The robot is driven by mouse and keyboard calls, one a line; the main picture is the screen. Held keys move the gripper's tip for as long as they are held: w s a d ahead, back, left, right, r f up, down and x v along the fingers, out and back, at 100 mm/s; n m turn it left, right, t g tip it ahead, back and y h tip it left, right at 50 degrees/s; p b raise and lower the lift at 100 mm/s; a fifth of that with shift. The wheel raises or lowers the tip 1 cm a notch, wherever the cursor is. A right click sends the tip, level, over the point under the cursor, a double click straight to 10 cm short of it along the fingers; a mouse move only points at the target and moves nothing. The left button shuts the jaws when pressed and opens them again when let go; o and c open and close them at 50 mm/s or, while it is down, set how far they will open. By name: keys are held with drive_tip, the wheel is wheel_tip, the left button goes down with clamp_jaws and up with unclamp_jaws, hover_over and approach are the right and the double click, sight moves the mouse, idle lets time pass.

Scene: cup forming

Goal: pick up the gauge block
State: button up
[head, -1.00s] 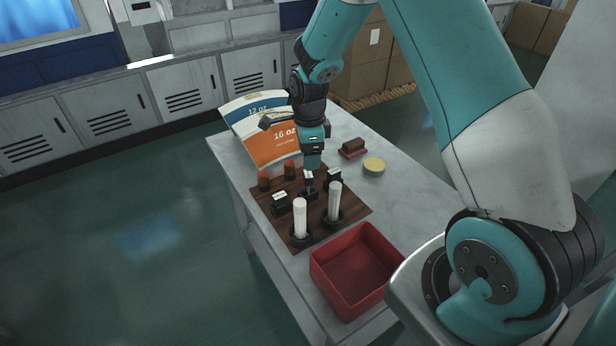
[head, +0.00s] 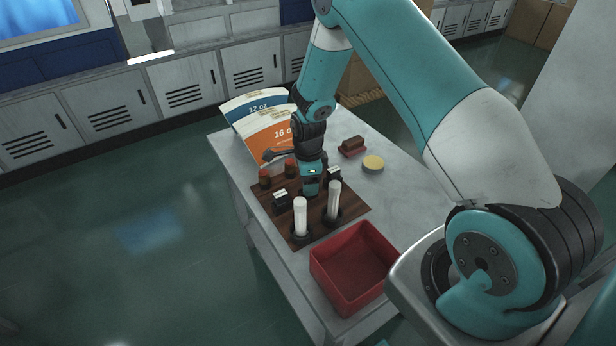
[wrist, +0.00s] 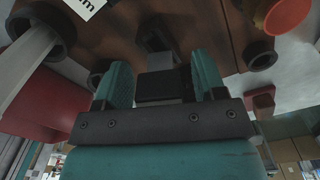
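My gripper (head: 311,190) points down over the brown wooden board (head: 300,237). In the wrist view its two teal fingers (wrist: 161,72) stand apart, one on each side of a dark block (wrist: 163,86), which I take to be the gauge block. Narrow gaps seem to show beside it, so I see no clear grip. In the head view the gripper hides this block. Other black blocks with white labels stand to its left (head: 280,198) and right (head: 334,174).
Two white rods (head: 300,216) (head: 334,200) stand upright in black holders close in front of the gripper. Two reddish-brown pieces (head: 265,178) (head: 290,166) are behind-left. A red bin (head: 330,287), a yellow-topped disc (head: 373,164) and a brown block on a red base (head: 352,147) surround the board.

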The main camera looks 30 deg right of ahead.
drive_tip(key=c, duration=0.9)
drive_tip(key=shift+r, duration=0.1)
